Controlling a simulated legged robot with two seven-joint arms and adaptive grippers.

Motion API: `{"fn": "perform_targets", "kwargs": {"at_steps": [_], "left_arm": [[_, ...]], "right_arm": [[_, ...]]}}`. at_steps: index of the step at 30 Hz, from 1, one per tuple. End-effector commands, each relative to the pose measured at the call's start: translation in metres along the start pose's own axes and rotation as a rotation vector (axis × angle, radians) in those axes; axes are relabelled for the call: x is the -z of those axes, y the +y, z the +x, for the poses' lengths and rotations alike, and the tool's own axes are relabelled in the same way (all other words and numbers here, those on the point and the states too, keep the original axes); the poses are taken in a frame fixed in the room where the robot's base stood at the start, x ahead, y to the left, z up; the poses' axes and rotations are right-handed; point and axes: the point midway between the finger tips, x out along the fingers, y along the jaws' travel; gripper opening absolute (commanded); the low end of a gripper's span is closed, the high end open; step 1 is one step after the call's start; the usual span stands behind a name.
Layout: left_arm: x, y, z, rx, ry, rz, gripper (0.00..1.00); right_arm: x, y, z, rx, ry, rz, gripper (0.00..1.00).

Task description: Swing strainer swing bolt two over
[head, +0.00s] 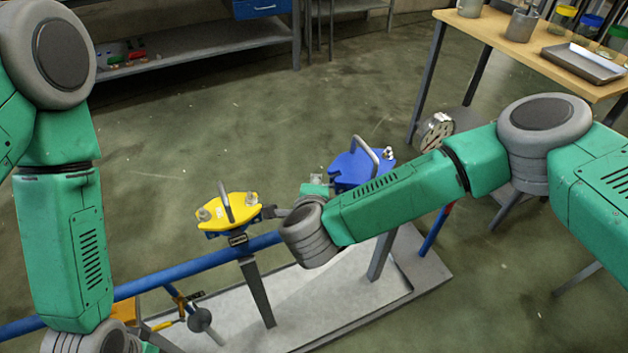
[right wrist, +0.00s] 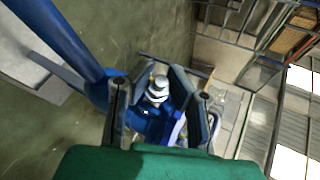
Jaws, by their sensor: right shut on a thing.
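A strainer with a yellow cover (head: 240,211) and a bar handle sits on the blue pipe, with a silver knob at its left. A second strainer with a blue cover (head: 346,171) and a handle stands to the right, with a silver swing bolt (head: 388,152) at its right edge. My right gripper (head: 318,178) is at the blue cover's left side, partly hidden by my forearm. In the right wrist view, its fingers are shut on a silver-topped swing bolt (right wrist: 157,91), with blue metal below. My left gripper's fingers are out of view at the bottom left.
A blue pipe (head: 180,272) runs over a grey base tray (head: 432,277). A dial gauge (head: 434,130) stands behind my right forearm. A wooden table (head: 498,39) with labware is at the upper right, and a grey shelf (head: 190,47) at the upper left. Open floor lies between.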

Motion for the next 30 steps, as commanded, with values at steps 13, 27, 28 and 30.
{"fn": "perform_targets", "kwargs": {"at_steps": [13, 27, 28, 30], "left_arm": [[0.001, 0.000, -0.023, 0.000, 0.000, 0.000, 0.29], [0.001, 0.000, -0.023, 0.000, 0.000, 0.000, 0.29], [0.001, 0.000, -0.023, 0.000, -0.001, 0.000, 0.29], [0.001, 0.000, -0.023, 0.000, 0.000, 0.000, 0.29]], "right_arm": [[0.002, -0.011, -0.005, -0.097, -0.078, 0.151, 0.00], [0.002, -0.011, -0.004, -0.104, -0.083, 0.165, 0.00], [0.002, -0.011, -0.004, -0.104, -0.083, 0.165, 0.00], [0.003, -0.011, -0.004, -0.104, -0.083, 0.165, 0.29]]}}
